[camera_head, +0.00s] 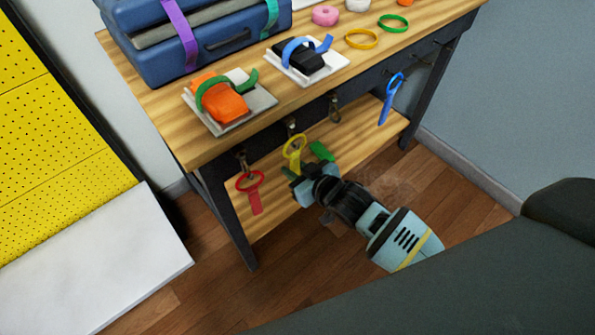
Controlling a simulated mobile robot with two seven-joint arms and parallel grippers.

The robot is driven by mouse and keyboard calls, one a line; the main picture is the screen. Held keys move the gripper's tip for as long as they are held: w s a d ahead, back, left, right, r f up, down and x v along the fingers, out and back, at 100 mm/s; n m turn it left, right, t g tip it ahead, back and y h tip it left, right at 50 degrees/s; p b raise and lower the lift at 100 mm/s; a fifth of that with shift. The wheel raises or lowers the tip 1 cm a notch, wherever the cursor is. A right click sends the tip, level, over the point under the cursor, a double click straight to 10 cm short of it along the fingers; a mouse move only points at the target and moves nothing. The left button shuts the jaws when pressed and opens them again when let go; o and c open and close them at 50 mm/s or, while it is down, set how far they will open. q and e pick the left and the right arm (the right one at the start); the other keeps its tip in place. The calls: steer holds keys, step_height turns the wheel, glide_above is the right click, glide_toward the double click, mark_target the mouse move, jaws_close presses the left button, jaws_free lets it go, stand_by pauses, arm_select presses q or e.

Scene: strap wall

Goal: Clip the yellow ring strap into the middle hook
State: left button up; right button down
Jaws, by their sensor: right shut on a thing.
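The yellow ring strap (294,150) is upright below the bench's front edge, its ring at the top. My right gripper (293,174) is shut on the strap's lower end, coming from the lower right. The ring is close under a small metal hook (291,127); I cannot tell whether it is around the hook or only in front of it. Another hook (334,106) to the right hangs empty. A red ring strap (251,190) hangs at the hook on the left (242,159). My left gripper is not in view.
A blue strap (391,98) hangs at the right. A green piece (321,151) shows behind my gripper by the lower shelf (365,138). The bench top (160,105) holds a blue case (195,45), two trays with strapped items, and loose rings. A yellow pegboard (45,120) stands left.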

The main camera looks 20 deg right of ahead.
arm_select(q)
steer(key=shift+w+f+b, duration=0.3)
steer(key=shift+b, duration=0.05)
arm_select(e)
steer(key=shift+w+f, duration=0.1)
steer(key=shift+f, duration=1.05)
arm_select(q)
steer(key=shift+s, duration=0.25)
arm_select(e)
steer(key=c, duration=1.1)
jaws_free()
steer(key=shift+c, duration=0.2)
steer(key=shift+s+d, duration=0.1)
steer(key=shift+s, duration=0.1)
arm_select(q)
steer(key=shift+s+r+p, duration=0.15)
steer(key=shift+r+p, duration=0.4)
steer(key=shift+p, duration=0.15)
arm_select(e)
steer(key=v, duration=0.7)
